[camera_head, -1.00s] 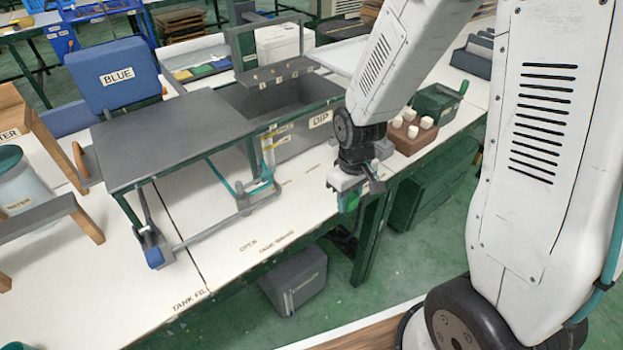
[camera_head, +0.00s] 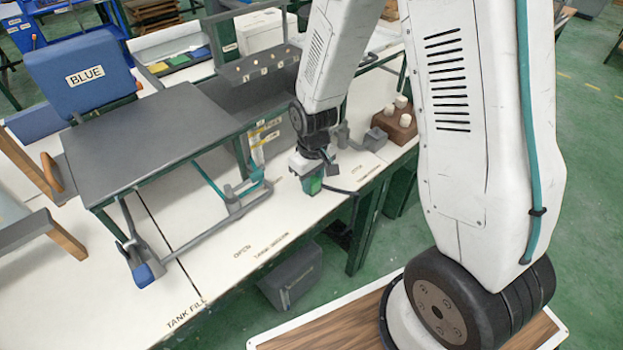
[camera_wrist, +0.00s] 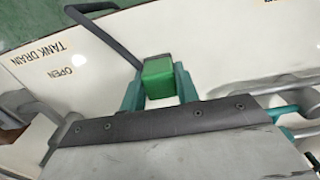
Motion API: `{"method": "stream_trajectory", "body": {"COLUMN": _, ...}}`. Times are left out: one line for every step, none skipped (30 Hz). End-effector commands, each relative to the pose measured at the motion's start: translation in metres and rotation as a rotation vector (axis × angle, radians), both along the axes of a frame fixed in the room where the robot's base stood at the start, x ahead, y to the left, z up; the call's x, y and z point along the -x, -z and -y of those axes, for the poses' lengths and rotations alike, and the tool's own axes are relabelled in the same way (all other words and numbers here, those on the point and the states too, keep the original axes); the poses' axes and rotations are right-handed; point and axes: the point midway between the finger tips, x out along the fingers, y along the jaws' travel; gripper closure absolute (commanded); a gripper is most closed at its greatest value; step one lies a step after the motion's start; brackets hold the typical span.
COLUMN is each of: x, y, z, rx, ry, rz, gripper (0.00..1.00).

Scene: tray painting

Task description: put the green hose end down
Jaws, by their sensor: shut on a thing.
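The green hose end (camera_wrist: 159,77) is a small green block between my gripper's fingers in the wrist view. A dark grey hose (camera_wrist: 105,38) runs from it to the upper left. My gripper (camera_head: 312,184) is shut on the hose end above the white bench top (camera_head: 215,250), near its front edge. The hose end also shows as a green patch under the gripper in the head view. I cannot tell whether it touches the bench. In the wrist view the bench labels "OPEN" and "TANK DRAIN" lie left of the gripper.
A dark tank (camera_head: 270,90) stands behind my gripper. A grey-topped stand (camera_head: 150,130) with teal and grey pipes is to the left. A brown block with white pegs (camera_head: 394,125) stands to the right.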

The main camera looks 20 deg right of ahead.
Motion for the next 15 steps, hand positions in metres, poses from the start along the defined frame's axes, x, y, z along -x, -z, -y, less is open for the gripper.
{"method": "stream_trajectory", "body": {"x": -0.0001, "y": 0.0000, "z": -0.0003, "rx": 0.000, "ry": 0.000, "rz": 0.001, "gripper": 0.93}}
{"method": "stream_trajectory", "body": {"x": -0.0002, "y": -0.0001, "z": -0.0003, "rx": 0.000, "ry": 0.000, "rz": 0.001, "gripper": 0.93}}
{"method": "stream_trajectory", "body": {"x": -0.0002, "y": -0.0002, "z": -0.0004, "rx": 0.000, "ry": -0.001, "rz": 0.001, "gripper": 0.93}}
{"method": "stream_trajectory", "body": {"x": -0.0002, "y": -0.0002, "z": -0.0004, "rx": 0.000, "ry": -0.001, "rz": 0.001, "gripper": 0.93}}
{"method": "stream_trajectory", "body": {"x": -0.0002, "y": -0.0003, "z": -0.0005, "rx": 0.000, "ry": -0.001, "rz": 0.001, "gripper": 0.93}}
{"method": "stream_trajectory", "body": {"x": -0.0001, "y": -0.0002, "z": -0.0004, "rx": 0.000, "ry": -0.001, "rz": 0.001, "gripper": 0.93}}
{"method": "stream_trajectory", "body": {"x": -0.0001, "y": 0.0002, "z": -0.0004, "rx": 0.000, "ry": -0.001, "rz": 0.001, "gripper": 0.93}}
{"method": "stream_trajectory", "body": {"x": -0.0001, "y": 0.0009, "z": -0.0004, "rx": 0.000, "ry": -0.001, "rz": 0.000, "gripper": 0.93}}
{"method": "stream_trajectory", "body": {"x": 0.0000, "y": 0.0022, "z": -0.0004, "rx": 0.000, "ry": -0.001, "rz": 0.000, "gripper": 0.93}}
{"method": "stream_trajectory", "body": {"x": 0.0000, "y": 0.0031, "z": -0.0004, "rx": 0.000, "ry": -0.001, "rz": 0.000, "gripper": 0.93}}
{"method": "stream_trajectory", "body": {"x": -0.0001, "y": 0.0034, "z": -0.0003, "rx": 0.000, "ry": -0.001, "rz": 0.001, "gripper": 0.67}}
{"method": "stream_trajectory", "body": {"x": -0.0002, "y": 0.0030, "z": -0.0004, "rx": 0.000, "ry": -0.001, "rz": 0.001, "gripper": 0.55}}
{"method": "stream_trajectory", "body": {"x": -0.0002, "y": 0.0030, "z": -0.0003, "rx": 0.000, "ry": 0.000, "rz": 0.001, "gripper": 0.48}}
{"method": "stream_trajectory", "body": {"x": -0.0001, "y": 0.0030, "z": -0.0003, "rx": 0.000, "ry": 0.000, "rz": 0.001, "gripper": 0.48}}
{"method": "stream_trajectory", "body": {"x": -0.0001, "y": 0.0030, "z": -0.0003, "rx": 0.000, "ry": 0.000, "rz": 0.001, "gripper": 0.48}}
